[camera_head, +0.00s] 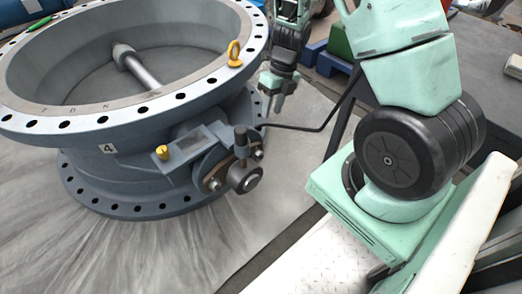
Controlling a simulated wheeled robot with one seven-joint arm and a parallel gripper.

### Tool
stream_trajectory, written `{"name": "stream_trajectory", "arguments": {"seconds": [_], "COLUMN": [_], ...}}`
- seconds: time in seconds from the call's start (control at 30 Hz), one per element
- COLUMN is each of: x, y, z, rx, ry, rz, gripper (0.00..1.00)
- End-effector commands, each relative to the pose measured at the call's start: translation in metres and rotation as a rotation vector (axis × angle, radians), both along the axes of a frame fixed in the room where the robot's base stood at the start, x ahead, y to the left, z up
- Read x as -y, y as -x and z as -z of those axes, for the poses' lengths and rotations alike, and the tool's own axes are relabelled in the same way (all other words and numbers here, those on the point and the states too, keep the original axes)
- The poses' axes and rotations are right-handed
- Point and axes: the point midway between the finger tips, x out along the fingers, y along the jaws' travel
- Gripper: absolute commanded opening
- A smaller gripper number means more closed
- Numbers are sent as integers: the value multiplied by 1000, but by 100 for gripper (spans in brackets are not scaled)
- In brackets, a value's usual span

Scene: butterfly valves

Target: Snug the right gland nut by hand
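A large grey-blue butterfly valve (130,120) marked "4" lies with its bore facing up at the left. On its near right side a shaft end (245,178) sticks out through the gland (228,162). One brownish gland nut (213,184) shows left of the shaft and another, the right gland nut (258,154), shows to its right. My gripper (274,108) points down above and slightly right of the gland, apart from the nuts. Its fingertips are small and dark, and I cannot tell how far apart they are. Nothing is clearly seen held in it.
A yellow lifting eye (234,52) stands on the upper flange, and a yellow cap (162,152) sits near the gland. A thin dark bar or cable (305,129) runs right from the valve. A dark table (490,85) is at right. Grey floor (270,220) lies open in front.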

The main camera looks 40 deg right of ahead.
Motion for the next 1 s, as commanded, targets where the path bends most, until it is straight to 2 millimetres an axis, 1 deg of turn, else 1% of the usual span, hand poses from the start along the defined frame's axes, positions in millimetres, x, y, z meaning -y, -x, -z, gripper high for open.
{"name": "stream_trajectory", "arguments": {"seconds": [0.17,0.4,0.7,0.83,1.0], "x": [-6,-19,-35,-40,-44], "y": [1,1,1,1,1], "z": [27,76,135,152,164], "rx": [-3,-2,-1,0,1], "ry": [-1,-1,0,0,0], "rz": [-1,1,2,3,1], "gripper": [36,36,36,36,36]}}
